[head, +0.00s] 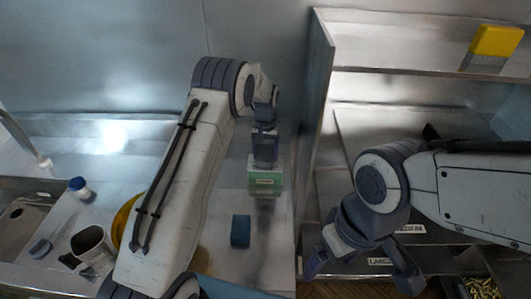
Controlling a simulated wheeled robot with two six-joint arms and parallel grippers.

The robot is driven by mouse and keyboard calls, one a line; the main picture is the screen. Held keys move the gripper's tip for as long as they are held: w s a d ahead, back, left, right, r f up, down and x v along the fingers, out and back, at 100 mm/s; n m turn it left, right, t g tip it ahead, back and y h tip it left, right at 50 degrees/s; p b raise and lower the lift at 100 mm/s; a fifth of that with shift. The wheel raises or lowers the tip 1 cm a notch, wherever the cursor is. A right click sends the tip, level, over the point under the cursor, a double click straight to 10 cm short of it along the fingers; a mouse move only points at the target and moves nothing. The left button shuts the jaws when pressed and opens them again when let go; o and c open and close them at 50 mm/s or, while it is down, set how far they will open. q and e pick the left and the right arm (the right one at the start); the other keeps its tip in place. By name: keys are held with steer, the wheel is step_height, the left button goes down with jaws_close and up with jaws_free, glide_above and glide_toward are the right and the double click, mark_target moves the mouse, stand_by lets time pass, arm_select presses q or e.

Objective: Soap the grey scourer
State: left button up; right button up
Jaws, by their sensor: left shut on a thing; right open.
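My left gripper (264,163) is shut on a green labelled item (265,183) and holds it above the steel counter. The item's underside and any opening are not clear. A blue block (240,231) lies on the counter below and slightly left of it, apart from it. A small grey rounded object (40,248) lies at the left by the sink; it may be the grey scourer, but I cannot tell for sure. A white bottle with a blue cap (80,188) stands near it. My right gripper (362,262) is open and empty, at the right in front of the shelf unit.
A sink (20,213) is at the far left. A dark-mouthed white container (92,248) and a yellow round thing (124,222) partly behind my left arm stand on the counter. A yellow-and-grey item (492,47) is on the upper right shelf. A steel partition (316,120) divides counter from shelves.

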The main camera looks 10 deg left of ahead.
mark_target(266, 153)
arm_select(q)
steer(key=shift+f+b, duration=0.7)
steer(key=shift+f, duration=0.5)
stand_by(2.0)
steer(key=shift+r, duration=0.1)
steer(key=shift+r+p, duration=2.3)
steer(key=shift+r, duration=1.25)
steer(key=shift+f, duration=0.15)
